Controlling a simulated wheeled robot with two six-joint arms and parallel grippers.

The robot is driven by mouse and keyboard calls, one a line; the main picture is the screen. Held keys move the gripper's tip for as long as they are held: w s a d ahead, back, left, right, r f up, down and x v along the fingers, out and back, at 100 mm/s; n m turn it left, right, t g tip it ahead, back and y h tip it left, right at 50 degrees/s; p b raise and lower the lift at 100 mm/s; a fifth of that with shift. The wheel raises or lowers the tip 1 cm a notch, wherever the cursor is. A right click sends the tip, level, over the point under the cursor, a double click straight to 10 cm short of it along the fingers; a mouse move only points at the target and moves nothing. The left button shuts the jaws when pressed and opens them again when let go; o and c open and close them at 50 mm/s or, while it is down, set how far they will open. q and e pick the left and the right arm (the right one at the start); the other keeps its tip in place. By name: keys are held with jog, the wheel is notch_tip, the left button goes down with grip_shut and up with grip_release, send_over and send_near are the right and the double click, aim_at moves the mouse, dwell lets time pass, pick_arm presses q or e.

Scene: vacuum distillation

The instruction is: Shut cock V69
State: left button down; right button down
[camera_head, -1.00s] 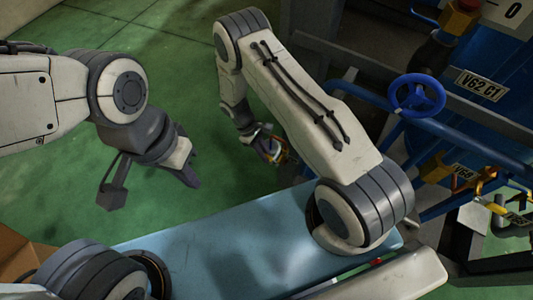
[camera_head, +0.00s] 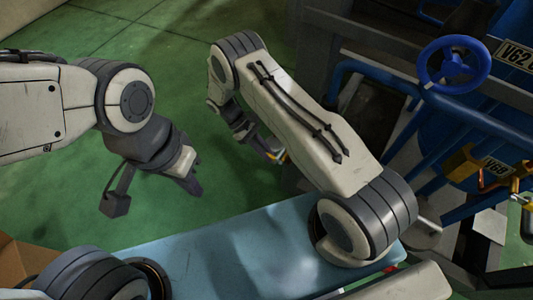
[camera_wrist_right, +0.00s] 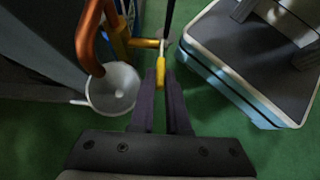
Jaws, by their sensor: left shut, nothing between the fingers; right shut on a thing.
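In the right wrist view my right gripper (camera_wrist_right: 160,88) is shut on a yellow lever handle (camera_wrist_right: 160,68), which lies between the two dark fingertips. The lever meets a yellow cross piece (camera_wrist_right: 146,43) just beyond the tips. No V69 label is readable, so the pictures do not confirm which cock this is. In the head view my right gripper (camera_head: 268,153) is small, low over the green floor and partly hidden by its own arm, with a bit of orange at its tips. My left gripper (camera_head: 192,180) is shut and empty at the left.
A copper pipe (camera_wrist_right: 87,40) bends down over a white funnel (camera_wrist_right: 113,90) left of the gripper. A grey-topped platform (camera_wrist_right: 250,55) stands right.

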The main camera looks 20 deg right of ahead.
jog(key=shift+s+f, duration=0.15)
jog(key=c, duration=0.9)
grip_release()
jog(key=shift+w, duration=0.2)
